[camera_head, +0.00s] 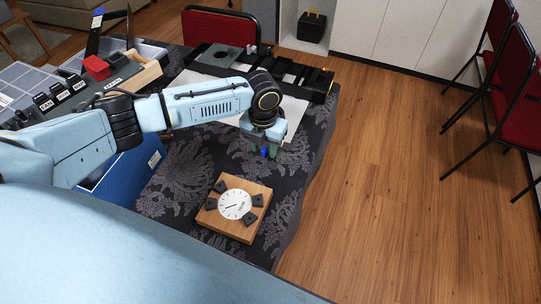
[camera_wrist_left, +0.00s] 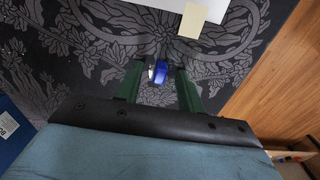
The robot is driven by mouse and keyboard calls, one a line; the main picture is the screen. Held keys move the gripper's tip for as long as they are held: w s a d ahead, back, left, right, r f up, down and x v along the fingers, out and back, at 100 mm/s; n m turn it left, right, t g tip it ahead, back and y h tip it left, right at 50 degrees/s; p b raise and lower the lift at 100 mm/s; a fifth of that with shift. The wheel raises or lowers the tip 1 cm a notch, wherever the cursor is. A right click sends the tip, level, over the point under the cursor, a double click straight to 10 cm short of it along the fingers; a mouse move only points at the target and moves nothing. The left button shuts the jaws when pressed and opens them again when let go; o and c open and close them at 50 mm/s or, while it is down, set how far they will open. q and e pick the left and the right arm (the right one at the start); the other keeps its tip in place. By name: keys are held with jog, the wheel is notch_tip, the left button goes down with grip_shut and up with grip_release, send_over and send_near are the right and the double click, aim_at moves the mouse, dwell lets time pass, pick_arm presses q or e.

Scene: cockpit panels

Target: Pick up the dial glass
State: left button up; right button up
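A round white dial face (camera_head: 235,204) with dark hands lies on a square wooden block (camera_head: 229,229) on the cloth. Several small black blocks stand around it. I cannot make out a clear glass on or apart from it. My left gripper (camera_head: 264,150) is above and behind the wooden block, apart from it, pointing down. In the left wrist view, its green fingers (camera_wrist_left: 160,72) stand either side of a small blue piece (camera_wrist_left: 163,73) and a silvery piece (camera_wrist_left: 152,69). I cannot tell whether the fingers grip these. My right gripper is out of view.
The dark floral cloth (camera_head: 176,180) covers the table. A blue bin (camera_head: 131,181) stands left of the wooden block. Black racks (camera_head: 310,78) and a white sheet lie at the back. Labelled trays are at the far left. Red chairs stand right, beyond open floor.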

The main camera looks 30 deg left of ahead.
pick_arm(q)
grip_shut()
jog(key=shift+r, duration=0.1)
